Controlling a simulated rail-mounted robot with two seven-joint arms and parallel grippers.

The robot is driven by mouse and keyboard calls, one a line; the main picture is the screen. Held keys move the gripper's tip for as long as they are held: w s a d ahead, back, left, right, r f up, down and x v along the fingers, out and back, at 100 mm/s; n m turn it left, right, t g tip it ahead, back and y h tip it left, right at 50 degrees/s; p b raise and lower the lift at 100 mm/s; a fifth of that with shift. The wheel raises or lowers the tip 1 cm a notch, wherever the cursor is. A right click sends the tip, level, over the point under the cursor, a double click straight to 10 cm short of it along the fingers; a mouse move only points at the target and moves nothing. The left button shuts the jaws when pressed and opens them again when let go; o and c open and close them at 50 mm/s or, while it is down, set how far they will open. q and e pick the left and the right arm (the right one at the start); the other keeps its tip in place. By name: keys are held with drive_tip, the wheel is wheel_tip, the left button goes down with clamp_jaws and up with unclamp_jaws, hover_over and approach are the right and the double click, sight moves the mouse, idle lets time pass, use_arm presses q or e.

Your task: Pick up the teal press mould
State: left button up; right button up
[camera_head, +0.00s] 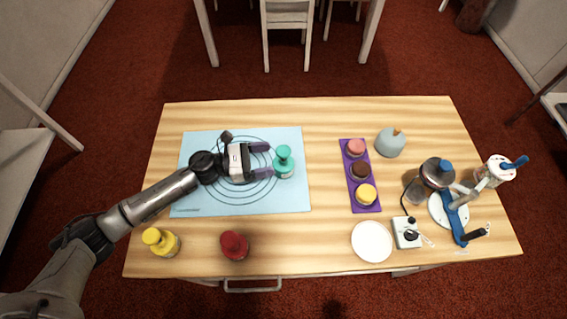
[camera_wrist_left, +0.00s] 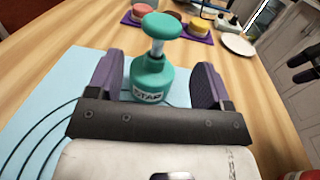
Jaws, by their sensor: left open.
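The teal press mould (camera_head: 284,163) stands upright on the right part of the light blue mat, with a round knob on top of a wider base. In the left wrist view the teal press mould (camera_wrist_left: 152,78) shows a pale stem and dark lettering on its base. My left gripper (camera_head: 270,160) is open, low over the mat, its two purple fingers pointing right at the mould. In the left wrist view the gripper (camera_wrist_left: 158,82) has one finger on each side of the mould's base. I cannot tell whether either finger touches it.
The blue mat (camera_head: 300,200) has dark rings. Yellow (camera_head: 161,242) and red (camera_head: 234,246) moulds stand at the front left. A purple tray (camera_head: 363,178) holds three cakes. A grey-blue dome (camera_head: 390,143), white plate (camera_head: 372,242) and blue-based device (camera_head: 452,215) stand right. Table between mat and tray is clear.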

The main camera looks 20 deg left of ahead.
sight(283, 155)
use_arm(q)
drive_tip(key=shift+x, duration=2.75)
drive_tip(key=shift+a, duration=0.1)
drive_tip(key=shift+c, duration=0.5)
drive_tip(key=c, duration=0.9)
drive_tip(key=shift+c, duration=0.9)
drive_tip(key=shift+r, duration=0.1)
